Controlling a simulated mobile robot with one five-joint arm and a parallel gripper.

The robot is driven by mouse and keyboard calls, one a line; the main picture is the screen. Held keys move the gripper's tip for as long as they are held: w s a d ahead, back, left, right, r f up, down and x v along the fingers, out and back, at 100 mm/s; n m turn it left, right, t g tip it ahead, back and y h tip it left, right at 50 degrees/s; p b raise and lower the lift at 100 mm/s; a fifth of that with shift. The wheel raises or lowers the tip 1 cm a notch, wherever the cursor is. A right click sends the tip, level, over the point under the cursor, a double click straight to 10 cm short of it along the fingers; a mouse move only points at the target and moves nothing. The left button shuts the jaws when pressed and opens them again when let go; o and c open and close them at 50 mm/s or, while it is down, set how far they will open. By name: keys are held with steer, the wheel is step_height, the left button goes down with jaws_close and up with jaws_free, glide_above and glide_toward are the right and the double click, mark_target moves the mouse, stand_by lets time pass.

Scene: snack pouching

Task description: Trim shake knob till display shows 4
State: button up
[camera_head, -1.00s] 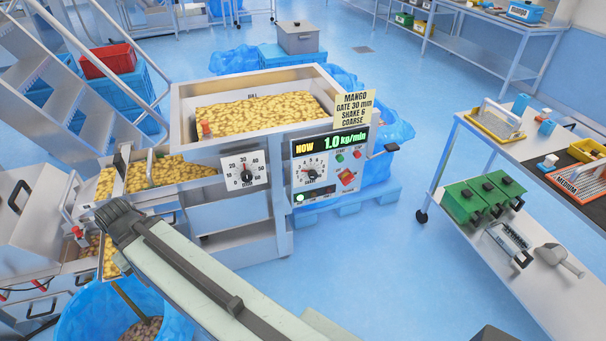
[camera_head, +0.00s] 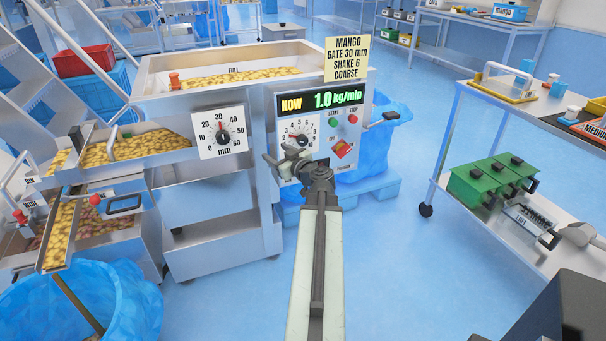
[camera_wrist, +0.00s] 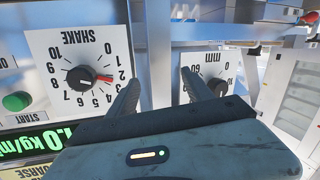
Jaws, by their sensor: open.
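The shake knob (camera_wrist: 81,78) is a black knob on a white 0–10 dial. In the wrist view, which is upside down, its red pointer is near 2 to 3. In the head view the knob (camera_head: 298,139) sits just above my gripper, which hides the dial's lower part. The green display (camera_head: 322,99) reads NOW 1.0 kg/min. My gripper (camera_head: 277,164) is open and empty in front of the panel. In the wrist view my gripper's fingers (camera_wrist: 162,78) are apart, beside the shake knob, not around it.
The gate dial (camera_head: 222,134) in mm is left of the panel, its pointer near 30. START (camera_head: 333,122) and STOP (camera_head: 353,119) buttons and a red switch (camera_head: 342,149) are close by. A yellow note (camera_head: 346,59) says SHAKE 6. A table (camera_head: 463,90) stands right.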

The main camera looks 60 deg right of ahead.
mark_target(304, 143)
steer(key=s+d+f+m+h+b, duration=0.15)
steer(key=s+d+h, duration=0.25)
steer(key=s+d, duration=0.45)
steer(key=shift+g, duration=0.4)
steer(key=x, duration=0.7)
steer(key=shift+w+r, duration=0.15)
steer(key=shift+r, duration=0.1)
